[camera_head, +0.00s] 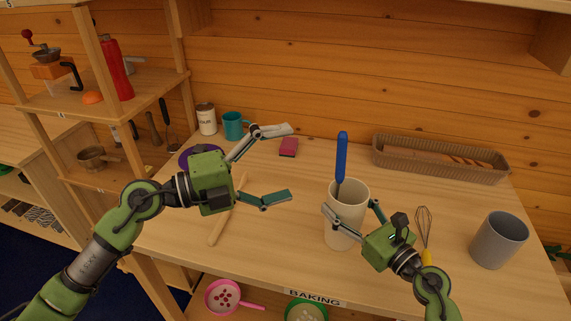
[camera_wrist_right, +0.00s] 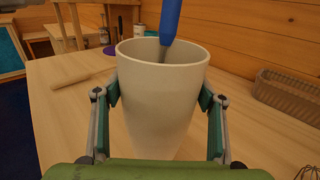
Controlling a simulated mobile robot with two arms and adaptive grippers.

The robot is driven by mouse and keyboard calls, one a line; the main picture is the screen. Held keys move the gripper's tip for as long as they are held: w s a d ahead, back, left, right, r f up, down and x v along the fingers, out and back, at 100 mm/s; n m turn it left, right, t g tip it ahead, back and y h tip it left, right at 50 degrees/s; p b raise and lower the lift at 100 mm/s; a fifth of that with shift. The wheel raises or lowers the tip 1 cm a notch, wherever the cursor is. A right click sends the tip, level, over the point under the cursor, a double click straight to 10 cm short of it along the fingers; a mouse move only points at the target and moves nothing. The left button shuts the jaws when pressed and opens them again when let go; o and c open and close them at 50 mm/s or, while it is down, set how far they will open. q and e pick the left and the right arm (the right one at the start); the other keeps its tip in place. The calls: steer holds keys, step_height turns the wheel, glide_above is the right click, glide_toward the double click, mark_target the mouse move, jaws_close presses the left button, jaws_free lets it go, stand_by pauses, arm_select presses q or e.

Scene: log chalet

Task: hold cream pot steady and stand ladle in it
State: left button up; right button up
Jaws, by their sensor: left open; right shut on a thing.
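The cream pot (camera_head: 345,226) stands upright on the table in the head view, and it fills the middle of the right wrist view (camera_wrist_right: 160,100). My right gripper (camera_head: 350,208) is shut on the pot, with one finger on each side of it. The ladle stands in the pot. Its blue handle (camera_head: 342,155) rises above the rim, and the handle also shows in the right wrist view (camera_wrist_right: 170,20). The ladle's lower end is hidden inside the pot. My left gripper (camera_head: 278,163) is open and empty, to the left of the pot and apart from the ladle.
A grey cup (camera_head: 499,240) and a whisk (camera_head: 424,232) are right of the pot. A long basket (camera_head: 440,160) lies at the back right. A rolling pin (camera_head: 226,215) lies under my left gripper. A teal mug (camera_head: 233,126), a tin (camera_head: 206,119) and a pink sponge (camera_head: 289,147) are at the back.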

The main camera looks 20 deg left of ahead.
stand_by(0.4)
steer(key=o, duration=1.3)
